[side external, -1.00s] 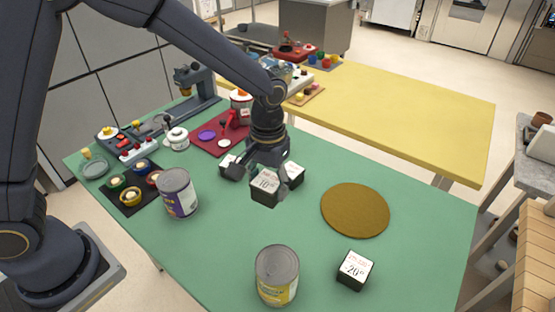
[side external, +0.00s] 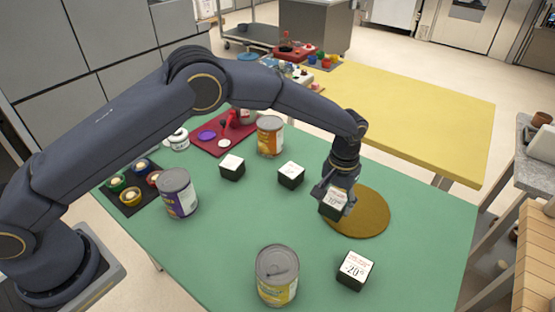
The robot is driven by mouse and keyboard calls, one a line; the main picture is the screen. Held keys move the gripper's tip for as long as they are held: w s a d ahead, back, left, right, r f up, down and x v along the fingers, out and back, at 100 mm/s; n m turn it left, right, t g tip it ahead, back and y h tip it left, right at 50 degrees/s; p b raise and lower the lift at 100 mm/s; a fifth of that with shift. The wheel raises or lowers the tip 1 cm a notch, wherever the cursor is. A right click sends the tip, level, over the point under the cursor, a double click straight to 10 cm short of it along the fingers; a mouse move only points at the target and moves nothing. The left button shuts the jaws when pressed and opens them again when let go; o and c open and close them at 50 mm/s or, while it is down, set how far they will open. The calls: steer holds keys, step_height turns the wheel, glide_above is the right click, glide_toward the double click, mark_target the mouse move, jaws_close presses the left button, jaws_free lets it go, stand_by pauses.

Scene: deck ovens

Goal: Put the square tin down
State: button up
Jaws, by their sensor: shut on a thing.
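My gripper (side external: 338,194) is shut on a small square tin (side external: 333,208), dark with a white printed label on top. The tin hangs upright in front of the left part of a round brown mat (side external: 365,223) on the green table. Whether its underside touches the mat cannot be told from this view. Part of the tin is hidden by the fingers. Three similar square tins stand on the green table: one (side external: 232,167) at the back left, one (side external: 291,174) left of my gripper, and one (side external: 355,270) in front of the mat.
Round cans stand on the green table (side external: 225,230): a purple-labelled one (side external: 178,195) at left, a yellow-labelled one (side external: 277,275) in front, an orange-labelled one (side external: 270,136) behind. A yellow table (side external: 430,120) adjoins at the back. The right part of the mat is bare.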

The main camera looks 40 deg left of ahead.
mark_target(334, 210)
steer(key=shift+w+d+f, duration=0.1)
steer(key=shift+w+f, duration=0.15)
steer(key=shift+f, duration=1.6)
steer(key=shift+f, duration=0.15)
steer(key=o, duration=1.3)
steer(key=shift+o, duration=0.2)
